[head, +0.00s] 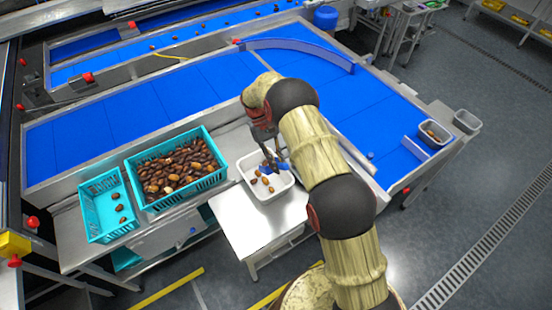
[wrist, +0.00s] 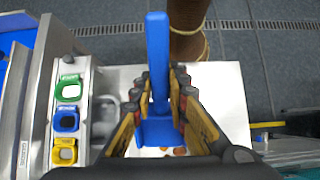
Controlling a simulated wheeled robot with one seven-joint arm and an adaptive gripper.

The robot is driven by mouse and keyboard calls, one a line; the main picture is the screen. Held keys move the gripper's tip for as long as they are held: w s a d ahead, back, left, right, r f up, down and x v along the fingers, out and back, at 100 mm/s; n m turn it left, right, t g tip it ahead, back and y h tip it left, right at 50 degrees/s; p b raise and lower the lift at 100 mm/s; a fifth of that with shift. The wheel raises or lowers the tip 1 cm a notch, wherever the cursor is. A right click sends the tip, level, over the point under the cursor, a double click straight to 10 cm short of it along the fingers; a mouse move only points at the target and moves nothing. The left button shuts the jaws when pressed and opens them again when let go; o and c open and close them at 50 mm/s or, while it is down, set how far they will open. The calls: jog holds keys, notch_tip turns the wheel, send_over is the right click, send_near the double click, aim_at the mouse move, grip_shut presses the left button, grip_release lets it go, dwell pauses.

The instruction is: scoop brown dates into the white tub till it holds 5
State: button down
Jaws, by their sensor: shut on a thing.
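My gripper (head: 268,158) is shut on a blue scoop (wrist: 158,65), whose handle stands between the fingers in the wrist view. The scoop's blue part also shows in the head view (head: 281,167), over the white tub (head: 284,191). A few brown dates (head: 265,180) lie in the tub; my gripper and the scoop hide part of its inside, so I cannot count them surely. Bits of brown dates (wrist: 179,151) show below the scoop in the wrist view. I cannot tell whether the scoop holds a date. A teal crate (head: 153,207) full of brown dates, with some lighter ones, stands left of the tub.
A smaller teal crate (head: 89,222) with a few dates stands further left. The tub is on a pale side table (head: 262,225) with free room in front. A blue sorting surface (head: 185,98) lies behind. A grey bin (head: 424,145) with dates is at right.

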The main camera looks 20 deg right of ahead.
jog(key=s+d+f+t+y+b, duration=0.2)
jog(key=s+f+t+b, duration=0.3)
jog(key=s+t, duration=0.1)
jog(key=shift+s+d+f+t, duration=0.15)
jog(key=shift+s+f+t, duration=0.25)
jog(key=shift+t, duration=0.4)
dwell(0.5)
